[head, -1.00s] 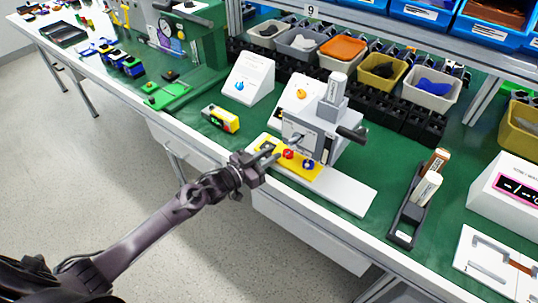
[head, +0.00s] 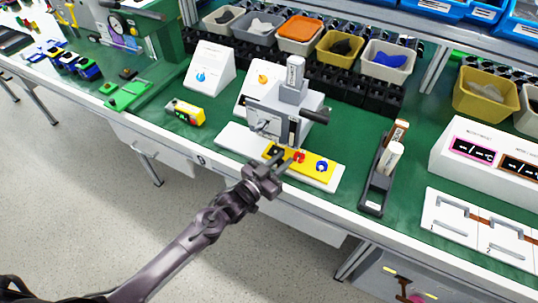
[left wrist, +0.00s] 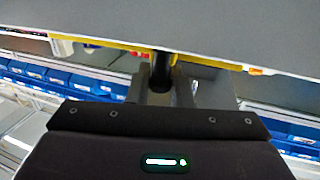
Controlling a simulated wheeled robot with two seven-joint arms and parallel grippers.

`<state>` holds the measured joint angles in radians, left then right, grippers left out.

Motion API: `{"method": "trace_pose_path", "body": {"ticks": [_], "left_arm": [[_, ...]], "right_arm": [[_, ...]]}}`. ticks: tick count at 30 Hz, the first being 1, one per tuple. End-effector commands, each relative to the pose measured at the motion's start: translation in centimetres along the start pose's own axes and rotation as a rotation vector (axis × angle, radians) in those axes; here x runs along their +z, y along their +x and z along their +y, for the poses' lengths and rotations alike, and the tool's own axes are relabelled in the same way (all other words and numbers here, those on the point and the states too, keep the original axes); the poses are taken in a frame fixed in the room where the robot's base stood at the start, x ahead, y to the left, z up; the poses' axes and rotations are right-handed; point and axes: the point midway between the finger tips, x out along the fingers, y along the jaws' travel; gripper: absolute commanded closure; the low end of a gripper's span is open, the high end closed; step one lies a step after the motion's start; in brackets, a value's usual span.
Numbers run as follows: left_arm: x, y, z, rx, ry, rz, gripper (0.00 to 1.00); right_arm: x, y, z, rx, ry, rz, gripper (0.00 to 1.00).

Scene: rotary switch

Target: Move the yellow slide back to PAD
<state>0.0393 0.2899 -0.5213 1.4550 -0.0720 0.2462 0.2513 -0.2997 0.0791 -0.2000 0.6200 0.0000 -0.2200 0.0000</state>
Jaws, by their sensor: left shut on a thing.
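The yellow slide (head: 310,164) carries a red knob and a blue knob and lies at the right end of its long white base (head: 234,136). My left gripper (head: 276,164) is at the slide's left end, on the front side. In the left wrist view its fingers are shut on a black post (left wrist: 161,70) by the yellow edge (left wrist: 100,43), apparently the slide's handle. The grey press-like fixture (head: 275,110) with a black side lever stands over the base. I cannot read a PAD mark. My right gripper is not in view.
A black holder (head: 374,185) with upright tubes stands to the right. White sloped stands (head: 209,68) and bins (head: 298,27) are behind. Green mat is clear between the base and the black holder.

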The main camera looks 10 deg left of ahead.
Motion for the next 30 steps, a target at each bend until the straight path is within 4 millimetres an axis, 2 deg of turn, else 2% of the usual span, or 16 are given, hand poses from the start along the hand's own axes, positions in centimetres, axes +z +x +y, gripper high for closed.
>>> {"method": "trace_pose_path", "body": {"ticks": [1, 7, 8, 12, 22, 26, 30], "left_arm": [[0.1, 0.0, 0.5, 0.009, -0.003, -0.001, 1.00], [0.1, 0.0, 0.6, 0.012, -0.004, -0.001, 1.00], [0.1, 0.0, 0.7, 0.013, -0.005, -0.001, 0.80], [0.1, 0.0, 0.6, 0.012, -0.005, 0.000, 0.61], [0.1, -0.4, 0.4, 0.008, -0.003, 0.000, 0.61], [0.3, -2.1, 0.4, 0.008, -0.003, -0.003, 0.61], [0.3, -4.6, 0.5, 0.009, -0.004, -0.003, 0.61]], "right_arm": [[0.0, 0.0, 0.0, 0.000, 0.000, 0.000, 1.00], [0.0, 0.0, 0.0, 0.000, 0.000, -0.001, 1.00], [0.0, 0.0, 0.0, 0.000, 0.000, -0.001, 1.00], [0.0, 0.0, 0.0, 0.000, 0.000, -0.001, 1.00], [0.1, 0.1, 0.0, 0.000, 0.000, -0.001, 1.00], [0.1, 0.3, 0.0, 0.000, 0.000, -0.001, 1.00], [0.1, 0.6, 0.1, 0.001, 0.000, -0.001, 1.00]]}}
